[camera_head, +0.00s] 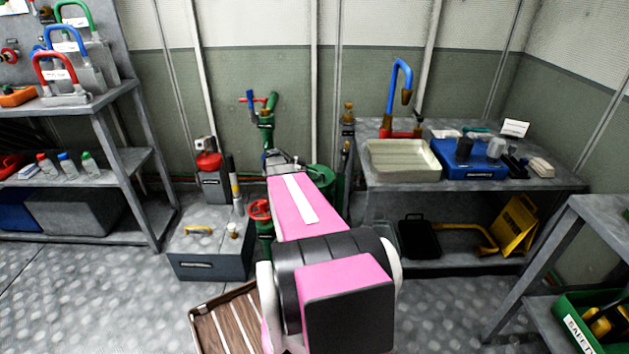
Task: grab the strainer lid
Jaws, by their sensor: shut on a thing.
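My pink arm reaches away from me to the green pipework by the back wall. My gripper (274,158) is at its far end, small and partly hidden by the arm. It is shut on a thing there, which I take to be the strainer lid. The lid's outline cannot be made out behind the wrist. A green round body (321,181), probably the strainer, shows just right of the wrist. Whether the lid touches it or is apart cannot be told.
A green pipe with a valve (266,130) rises behind my gripper, and a red handwheel (260,209) is below left. A grey box (208,262) stands left. The right bench holds a cream tray (403,174) and a blue tray (470,172). A wooden slatted crate (203,325) lies in front.

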